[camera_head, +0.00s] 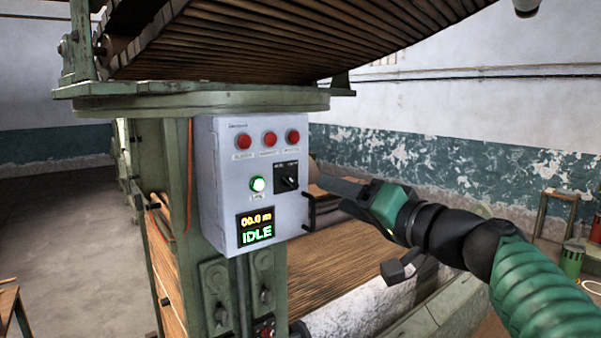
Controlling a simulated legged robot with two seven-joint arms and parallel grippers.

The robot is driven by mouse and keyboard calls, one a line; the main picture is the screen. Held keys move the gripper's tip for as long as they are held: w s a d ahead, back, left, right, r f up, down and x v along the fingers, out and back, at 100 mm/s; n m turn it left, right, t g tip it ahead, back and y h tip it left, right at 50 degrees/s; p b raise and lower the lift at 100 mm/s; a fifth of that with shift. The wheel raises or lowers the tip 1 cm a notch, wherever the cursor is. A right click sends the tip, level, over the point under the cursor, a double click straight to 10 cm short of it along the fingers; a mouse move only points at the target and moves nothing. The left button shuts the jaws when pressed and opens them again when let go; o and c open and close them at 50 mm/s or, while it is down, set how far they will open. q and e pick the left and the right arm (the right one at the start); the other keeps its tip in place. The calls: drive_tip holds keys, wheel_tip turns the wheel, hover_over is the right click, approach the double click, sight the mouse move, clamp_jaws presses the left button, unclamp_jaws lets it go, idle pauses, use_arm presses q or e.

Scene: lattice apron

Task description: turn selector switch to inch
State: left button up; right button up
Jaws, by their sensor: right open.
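The selector switch (288,182) is a black knob on a dark square plate, on the right side of a pale grey control box (219,170). Its knob looks tilted, and its labels are too small to read. My right gripper (318,180) comes in from the right at the height of the switch. It is open, and its finger ends lie close to the box's right edge. I cannot tell whether it touches the box. The display (255,228) reads 00.0 m and IDLE. My left gripper is not in view.
A green machine post (178,165) stands behind the box. Slatted wood (335,262) lies below my right arm.

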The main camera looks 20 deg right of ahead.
sight(295, 182)
drive_tip(key=p+x, duration=0.5)
drive_tip(key=x, duration=0.7)
drive_tip(key=shift+w+f, duration=0.2)
drive_tip(key=shift+w, duration=0.05)
drive_tip(key=shift+w+d, duration=0.1)
drive_tip(key=shift+c, duration=1.3)
clamp_jaws()
